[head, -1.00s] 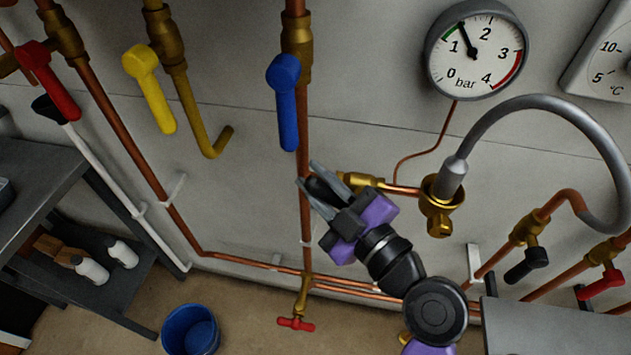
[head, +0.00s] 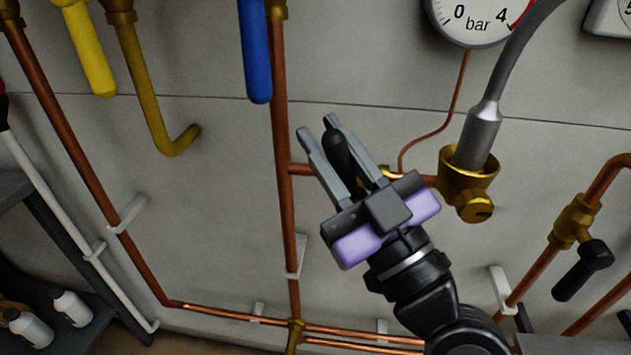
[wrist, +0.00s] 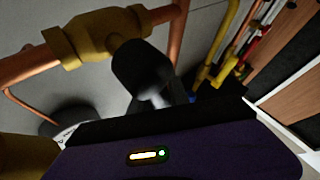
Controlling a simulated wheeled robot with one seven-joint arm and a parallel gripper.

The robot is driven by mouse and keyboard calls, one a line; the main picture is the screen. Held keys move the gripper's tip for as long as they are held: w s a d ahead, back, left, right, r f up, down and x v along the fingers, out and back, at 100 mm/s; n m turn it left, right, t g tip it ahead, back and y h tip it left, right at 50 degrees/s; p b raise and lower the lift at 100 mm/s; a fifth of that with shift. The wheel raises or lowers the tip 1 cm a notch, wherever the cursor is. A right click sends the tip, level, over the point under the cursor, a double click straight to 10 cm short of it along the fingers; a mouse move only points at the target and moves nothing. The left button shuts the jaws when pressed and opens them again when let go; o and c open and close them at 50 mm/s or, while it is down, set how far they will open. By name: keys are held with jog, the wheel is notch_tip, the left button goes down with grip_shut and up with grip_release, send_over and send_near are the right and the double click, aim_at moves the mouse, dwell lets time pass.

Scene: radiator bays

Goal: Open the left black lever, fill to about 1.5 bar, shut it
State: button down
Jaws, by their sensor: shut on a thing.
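My gripper (head: 328,133) is shut on the left black lever (head: 340,152), with one finger on each side of it. In the head view the lever points up and to the left across the copper pipe. Its brass valve is mostly hidden behind my gripper there. The wrist view shows the lever (wrist: 143,72) close up, below the brass valve body (wrist: 95,38). The pressure gauge (head: 478,24) is cut off by the top edge of the head view. Its 0, 4 and "bar" show, but the needle does not.
A grey hose (head: 480,135) enters a brass fitting (head: 470,178) just right of my gripper. A second black lever (head: 582,271) hangs at the right. A blue lever (head: 256,55) and a yellow lever (head: 92,55) are at the upper left.

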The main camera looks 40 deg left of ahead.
jog(key=m+t+b, duration=0.1)
jog(key=b, duration=0.1)
jog(key=d+m+t+b, duration=0.1)
jog(key=m, duration=0.1)
jog(key=shift+w+d+y+b, duration=0.15)
jog(key=shift+w+y+b, duration=0.2)
jog(key=shift+w+y, duration=0.05)
jog(key=shift+w+d+r+m+t+b, duration=0.2)
jog(key=shift+m+t+b, duration=0.2)
jog(key=shift+m+t, duration=0.2)
jog(key=shift+w+d+r+m+t+b, duration=0.15)
jog(key=shift+m+t+b, duration=0.2)
jog(key=shift+m+t, duration=0.25)
jog(key=shift+s, duration=0.1)
jog(key=c, duration=1.3)
grip_release()
jog(key=shift+o, duration=0.2)
jog(key=shift+d, duration=0.1)
jog(key=b+v, duration=0.2)
jog(key=v, duration=0.5)
jog(key=shift+s+d+f, duration=0.2)
jog(key=shift+d+f, duration=0.05)
